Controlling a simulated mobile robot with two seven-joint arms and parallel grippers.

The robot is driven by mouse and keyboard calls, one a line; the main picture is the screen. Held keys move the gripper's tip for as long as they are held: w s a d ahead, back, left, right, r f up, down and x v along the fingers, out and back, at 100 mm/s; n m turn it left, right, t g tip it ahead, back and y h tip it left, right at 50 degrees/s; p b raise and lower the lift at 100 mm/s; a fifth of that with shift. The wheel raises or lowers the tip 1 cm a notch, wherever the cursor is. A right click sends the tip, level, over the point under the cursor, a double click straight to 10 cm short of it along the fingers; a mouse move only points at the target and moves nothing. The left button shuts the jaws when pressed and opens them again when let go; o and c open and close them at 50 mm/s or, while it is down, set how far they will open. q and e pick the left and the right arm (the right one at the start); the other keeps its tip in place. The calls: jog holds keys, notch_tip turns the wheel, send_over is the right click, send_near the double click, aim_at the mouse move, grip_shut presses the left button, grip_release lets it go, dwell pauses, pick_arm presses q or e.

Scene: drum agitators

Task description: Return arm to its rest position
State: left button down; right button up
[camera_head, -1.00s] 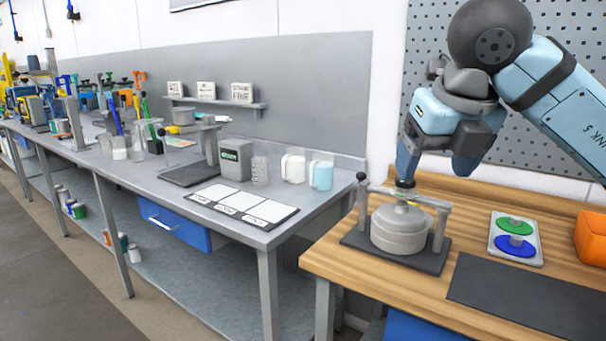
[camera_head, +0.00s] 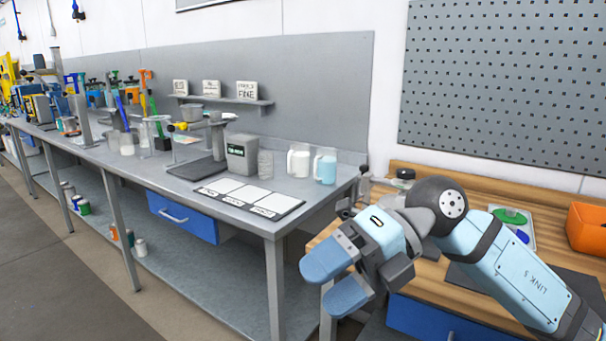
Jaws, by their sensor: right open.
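My right gripper (camera_head: 337,279) is in the head view at the lower right, in front of the wooden bench (camera_head: 430,283). Its two blue fingers point to the lower left and are spread apart with nothing between them. My right arm comes in from the lower right edge. The drum device on the bench is mostly hidden behind my gripper and wrist; only a dark round top (camera_head: 404,176) shows above them. My left gripper is not in view.
A grey bench (camera_head: 150,177) runs along the left with jugs (camera_head: 325,166), a grey box (camera_head: 241,155) and a labelled mat (camera_head: 250,197). An orange bin (camera_head: 587,229) and a tray with green and blue discs (camera_head: 512,217) stand at the right. A pegboard (camera_head: 505,90) hangs behind.

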jog(key=w+d+f+m+t+y, duration=0.1)
jog(key=d+f+m+t, duration=0.3)
jog(key=m+t, duration=0.55)
jog(key=w+d+f+m+t, duration=0.1)
jog(key=f+m+t, duration=0.55)
jog(key=m, duration=0.55)
jog(key=w+d+f+m+t+y, duration=0.1)
jog(key=w+d+f+m+t, duration=0.2)
jog(key=m+t, duration=0.6)
jog(key=s+d+f+m+g+h, duration=0.25)
jog(key=s+f, duration=0.25)
jog(key=f, duration=0.3)
jog(key=s+d+f+m+g+h, duration=0.2)
jog(key=s+f+m+g+h, duration=0.15)
jog(key=f, duration=0.55)
jog(key=s+d+f+m+g+h, duration=0.2)
jog(key=s+f+m+h, duration=0.1)
jog(key=s+f, duration=0.4)
pick_arm(q)
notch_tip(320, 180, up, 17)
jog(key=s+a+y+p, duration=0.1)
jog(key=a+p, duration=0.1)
jog(key=p, duration=2.6)
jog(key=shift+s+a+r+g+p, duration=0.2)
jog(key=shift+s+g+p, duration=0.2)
pick_arm(e)
notch_tip(320, 180, up, 16)
jog(key=d+g+h, duration=0.1)
jog(key=d, duration=0.1)
jog(key=shift+h, duration=0.3)
